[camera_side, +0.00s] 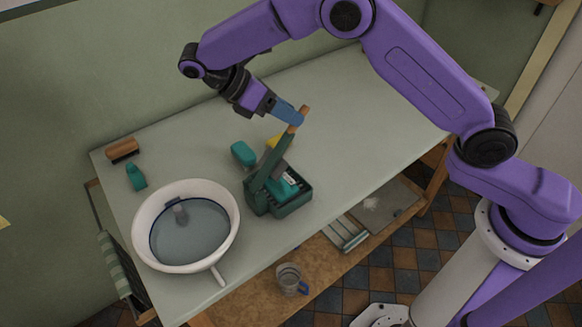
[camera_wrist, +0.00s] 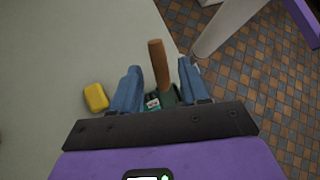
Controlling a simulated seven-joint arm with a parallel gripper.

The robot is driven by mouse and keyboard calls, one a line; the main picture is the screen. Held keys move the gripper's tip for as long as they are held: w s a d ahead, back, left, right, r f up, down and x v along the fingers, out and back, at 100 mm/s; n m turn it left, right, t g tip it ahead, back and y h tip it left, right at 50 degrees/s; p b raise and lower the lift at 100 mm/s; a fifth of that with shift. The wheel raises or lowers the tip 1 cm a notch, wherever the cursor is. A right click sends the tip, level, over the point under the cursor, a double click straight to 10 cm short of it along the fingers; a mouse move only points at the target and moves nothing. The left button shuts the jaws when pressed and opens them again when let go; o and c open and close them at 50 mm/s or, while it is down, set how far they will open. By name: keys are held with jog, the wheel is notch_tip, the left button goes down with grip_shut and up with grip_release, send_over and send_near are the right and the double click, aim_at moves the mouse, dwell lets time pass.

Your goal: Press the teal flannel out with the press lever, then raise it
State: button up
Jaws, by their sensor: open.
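The dark green press (camera_side: 278,203) stands near the table's front edge, its lever (camera_side: 275,163) raised at a slant and tipped with a wooden handle (camera_side: 304,113). A teal piece (camera_side: 287,183), apparently the flannel, lies in the press, partly hidden by the lever. My gripper (camera_side: 290,115) has blue fingers and is at the top of the lever. In the wrist view, my gripper (camera_wrist: 156,85) is open with the wooden handle (camera_wrist: 159,65) between its fingers, with gaps on both sides. The press body shows only partly below the handle there.
A white basin of water (camera_side: 144,214) stands left of the press. A teal block (camera_side: 243,153) and yellow sponge (camera_side: 273,141) lie behind the press. A teal bottle (camera_side: 136,177) and brush (camera_side: 122,150) are at the far left. The table's back right is clear.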

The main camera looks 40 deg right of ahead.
jog(key=v, duration=0.4)
dwell(0.4)
jog(key=shift+r, duration=0.1)
jog(key=s+d+m+t+y, duration=0.1)
jog(key=s+d+y, duration=0.2)
jog(key=s, duration=0.6)
jog(key=s+d+m+t+y, duration=0.1)
jog(key=s+d+t+y, duration=0.1)
jog(key=s+d, duration=0.6)
jog(key=s+d+m+t+y, duration=0.1)
jog(key=s+d+y, duration=0.3)
jog(key=s, duration=0.8)
jog(key=shift+s+d+f+t, duration=0.25)
jog(key=shift+d+t, duration=0.35)
jog(key=shift+d, duration=0.35)
jog(key=shift+w+r, duration=0.1)
